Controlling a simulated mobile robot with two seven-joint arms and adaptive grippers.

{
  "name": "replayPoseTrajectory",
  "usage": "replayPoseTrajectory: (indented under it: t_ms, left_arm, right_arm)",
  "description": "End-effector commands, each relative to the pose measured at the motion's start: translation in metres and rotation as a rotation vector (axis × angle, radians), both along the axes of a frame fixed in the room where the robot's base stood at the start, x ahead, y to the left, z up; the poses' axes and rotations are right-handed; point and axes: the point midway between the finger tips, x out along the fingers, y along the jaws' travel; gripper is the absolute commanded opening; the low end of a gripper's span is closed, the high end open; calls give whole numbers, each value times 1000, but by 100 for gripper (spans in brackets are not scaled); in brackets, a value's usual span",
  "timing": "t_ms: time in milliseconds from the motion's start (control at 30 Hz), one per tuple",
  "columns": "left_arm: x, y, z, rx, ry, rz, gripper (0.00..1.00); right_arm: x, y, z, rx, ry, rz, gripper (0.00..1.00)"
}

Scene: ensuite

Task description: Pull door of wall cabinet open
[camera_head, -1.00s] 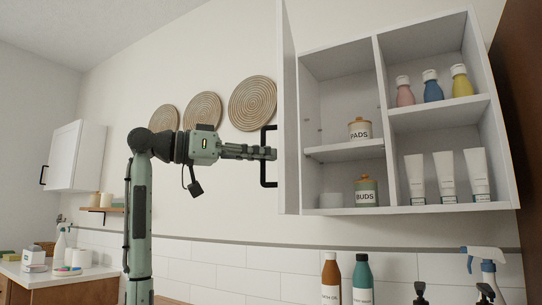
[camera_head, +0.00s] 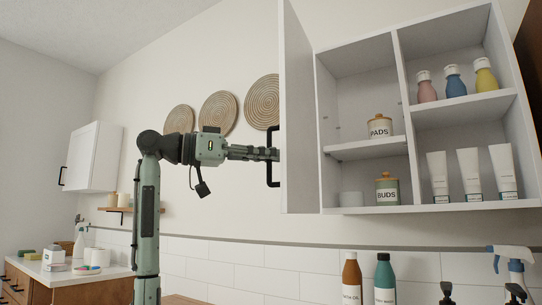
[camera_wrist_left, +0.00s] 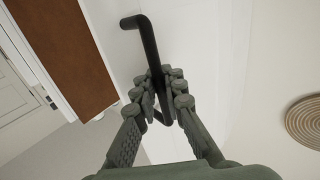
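The wall cabinet (camera_head: 409,127) hangs at the right in the head view with its inside exposed. Its white door (camera_head: 300,120) stands swung out at the cabinet's left side, its inner face toward me. The black bar handle (camera_head: 270,182) is on the door's far side, partly hidden by the door edge. My left gripper (camera_head: 276,154) reaches the handle from the left; its tips are partly behind the door edge. In the left wrist view its fingers (camera_wrist_left: 167,92) close on both sides of the black handle (camera_wrist_left: 148,42).
Inside the cabinet are a PADS jar (camera_head: 380,127), a BUDS jar (camera_head: 387,190), white tubes (camera_head: 469,174) and small coloured bottles (camera_head: 453,82). Bottles (camera_head: 351,278) and a sprayer (camera_head: 513,262) stand below. Woven discs (camera_head: 218,113) hang behind my left arm.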

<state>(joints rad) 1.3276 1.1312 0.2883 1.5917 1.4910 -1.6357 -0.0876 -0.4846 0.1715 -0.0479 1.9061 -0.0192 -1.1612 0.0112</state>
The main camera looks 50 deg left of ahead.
Motion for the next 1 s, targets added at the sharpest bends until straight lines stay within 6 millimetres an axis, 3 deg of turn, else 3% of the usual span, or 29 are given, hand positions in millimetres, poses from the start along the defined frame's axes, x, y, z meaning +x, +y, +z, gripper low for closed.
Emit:
replayPoseTrajectory:
  t_ms: [467,1000]
  left_arm:
    - [-7,4,1,-1,-4,3,18]
    - [-102,37,1,-1,-4,3,18]
  right_arm:
    - [1,-1,0,-4,2,2,40]
    - [-1,0,0,0,2,1,40]
